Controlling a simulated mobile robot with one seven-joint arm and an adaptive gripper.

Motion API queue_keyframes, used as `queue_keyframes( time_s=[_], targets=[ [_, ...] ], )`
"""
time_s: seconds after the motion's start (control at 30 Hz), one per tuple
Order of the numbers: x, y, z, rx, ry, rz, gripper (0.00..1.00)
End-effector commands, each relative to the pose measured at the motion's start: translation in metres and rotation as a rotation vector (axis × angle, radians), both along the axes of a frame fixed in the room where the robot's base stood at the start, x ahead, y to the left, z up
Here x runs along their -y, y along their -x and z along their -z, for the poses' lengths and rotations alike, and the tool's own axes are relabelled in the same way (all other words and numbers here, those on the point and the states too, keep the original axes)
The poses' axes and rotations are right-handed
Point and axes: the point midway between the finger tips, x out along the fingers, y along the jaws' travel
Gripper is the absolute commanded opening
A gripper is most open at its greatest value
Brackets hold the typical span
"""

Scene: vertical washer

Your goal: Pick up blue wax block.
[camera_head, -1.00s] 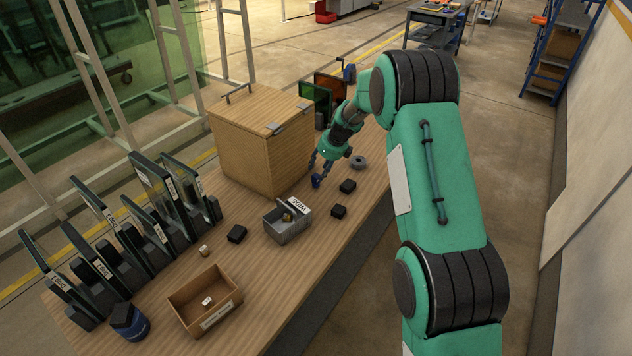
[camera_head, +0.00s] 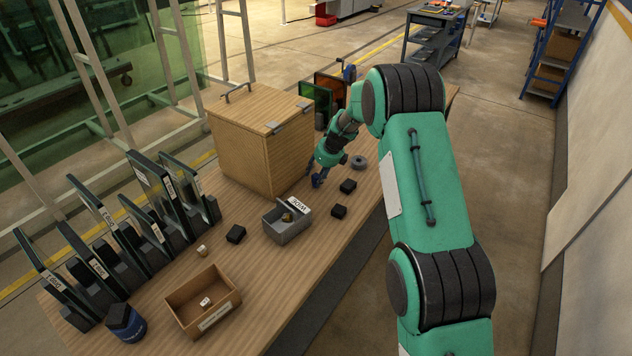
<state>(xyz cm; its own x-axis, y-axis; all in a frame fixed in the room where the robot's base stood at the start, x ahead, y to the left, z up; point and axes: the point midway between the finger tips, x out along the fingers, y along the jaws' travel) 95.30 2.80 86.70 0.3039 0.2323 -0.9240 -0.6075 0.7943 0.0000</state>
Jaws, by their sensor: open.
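The small dark-blue wax block (camera_head: 316,183) sits on the wooden table to the right of the big wooden box, largely hidden by my gripper. My gripper (camera_head: 317,177) points down at it, with its fingers at or around the block. It is open. The view is too small to tell whether a finger touches the block.
A wooden box (camera_head: 258,148) stands close left of my gripper. A grey ring (camera_head: 358,162) and black blocks (camera_head: 348,186) (camera_head: 339,211) lie to the right.

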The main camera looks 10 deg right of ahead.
Motion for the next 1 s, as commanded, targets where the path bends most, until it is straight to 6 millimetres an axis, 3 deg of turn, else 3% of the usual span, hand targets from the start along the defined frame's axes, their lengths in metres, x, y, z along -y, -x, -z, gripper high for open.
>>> queue_keyframes(
  time_s=[0.17,0.4,0.77,1.0],
  targets=[
    [0.000,0.000,0.000,0.000,0.000,0.000,0.45],
    [0.000,0.000,0.000,0.000,0.000,0.000,0.06],
    [0.000,0.000,-0.002,0.000,0.000,0.000,0.06],
    [0.000,0.000,-0.018,0.001,-0.001,0.000,0.06]
  ],
)
